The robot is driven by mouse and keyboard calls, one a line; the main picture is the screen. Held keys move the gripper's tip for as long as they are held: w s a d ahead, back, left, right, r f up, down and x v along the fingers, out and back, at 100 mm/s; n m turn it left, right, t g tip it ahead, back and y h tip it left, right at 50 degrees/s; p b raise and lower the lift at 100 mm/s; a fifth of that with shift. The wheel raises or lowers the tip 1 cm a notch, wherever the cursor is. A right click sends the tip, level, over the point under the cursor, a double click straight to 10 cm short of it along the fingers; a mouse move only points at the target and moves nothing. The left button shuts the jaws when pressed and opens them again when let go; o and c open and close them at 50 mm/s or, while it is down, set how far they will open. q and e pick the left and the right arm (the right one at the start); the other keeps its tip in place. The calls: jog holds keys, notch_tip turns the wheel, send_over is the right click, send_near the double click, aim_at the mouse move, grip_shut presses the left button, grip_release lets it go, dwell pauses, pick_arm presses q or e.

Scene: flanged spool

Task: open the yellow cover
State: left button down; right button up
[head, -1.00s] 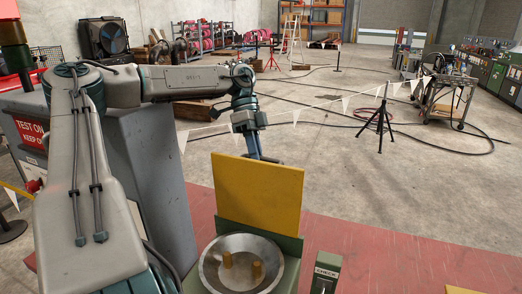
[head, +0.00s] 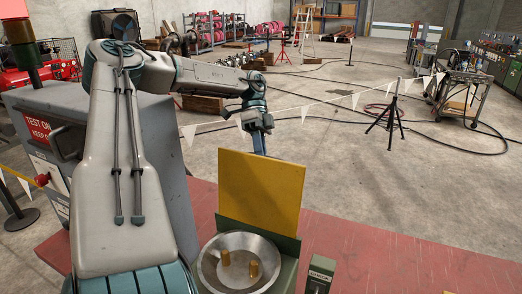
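The yellow cover (head: 260,192) is a flat square panel that stands upright at the back edge of a green box (head: 287,270). In front of it a round metal bowl (head: 210,270) with two brass pegs (head: 239,265) lies uncovered. My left gripper (head: 260,146) is behind the cover, near its top edge. Its fingertips are partly hidden by the cover, so I cannot tell whether it is open or touches the panel. My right gripper is not in view.
A green block marked CHECK (head: 320,274) stands right of the bowl. A grey cabinet (head: 150,160) with a red warning sign is at the left. A pennant line and a black tripod (head: 390,120) stand behind the red floor area.

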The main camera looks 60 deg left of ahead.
pick_arm(q)
jog(key=c, duration=1.4)
grip_release()
jog(key=shift+w+r, duration=0.1)
jog(key=shift+r, duration=0.05)
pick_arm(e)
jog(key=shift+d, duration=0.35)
